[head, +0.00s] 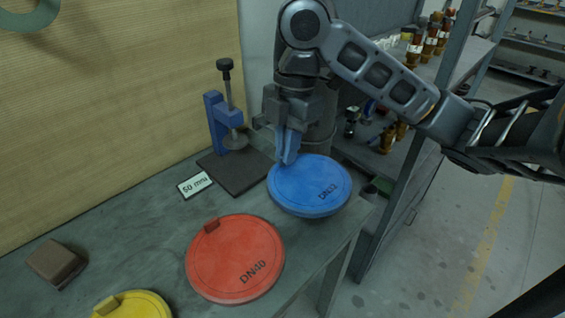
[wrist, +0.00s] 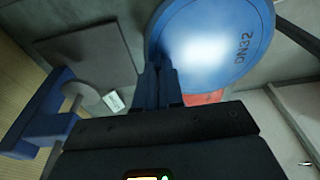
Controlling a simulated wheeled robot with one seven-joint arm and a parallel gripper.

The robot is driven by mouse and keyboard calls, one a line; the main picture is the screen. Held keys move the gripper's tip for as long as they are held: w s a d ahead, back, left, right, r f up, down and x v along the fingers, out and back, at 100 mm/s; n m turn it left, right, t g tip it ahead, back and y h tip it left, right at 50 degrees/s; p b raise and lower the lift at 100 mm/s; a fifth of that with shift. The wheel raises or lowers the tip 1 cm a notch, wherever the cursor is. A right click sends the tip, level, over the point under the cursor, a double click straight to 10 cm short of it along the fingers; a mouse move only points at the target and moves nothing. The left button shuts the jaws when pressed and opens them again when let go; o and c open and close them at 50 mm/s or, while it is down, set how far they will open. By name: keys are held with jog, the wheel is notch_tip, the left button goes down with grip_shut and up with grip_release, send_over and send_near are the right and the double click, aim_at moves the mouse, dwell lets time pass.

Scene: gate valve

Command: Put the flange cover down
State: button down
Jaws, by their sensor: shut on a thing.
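The blue flange cover (head: 318,190), marked DN32, is a round disc near the right end of the workbench (head: 150,215). My gripper (head: 286,160) points down at the cover's left rear edge, shut on its small tab, which the blue fingers mostly hide. In the wrist view the blue cover (wrist: 205,55) fills the upper right, beyond the shut fingertips (wrist: 158,82). The cover looks about level. I cannot tell whether it touches the bench or hangs slightly above it.
A red DN40 cover (head: 236,262) and a yellow cover (head: 138,305) lie to the left front. A blue clamp stand (head: 216,122), a dark plate (head: 238,174) and a 50 mm label (head: 194,185) are behind. A brown block (head: 57,262) lies far left. Shelving stands right.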

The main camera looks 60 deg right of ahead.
aim_at(282, 166)
jog(key=shift+w+f, duration=0.4)
jog(key=shift+w, duration=0.1)
jog(key=shift+f, duration=1.9)
jog(key=shift+f, duration=0.3)
jog(key=c, duration=1.3)
grip_release()
jog(key=shift+r, duration=0.1)
jog(key=shift+o, duration=0.2)
notch_tip(282, 166, up, 12)
jog(key=d, duration=0.1)
jog(key=shift+s+d+r+p, duration=0.15)
jog(key=shift+s+d+p, duration=0.05)
jog(key=shift+d+p, duration=0.25)
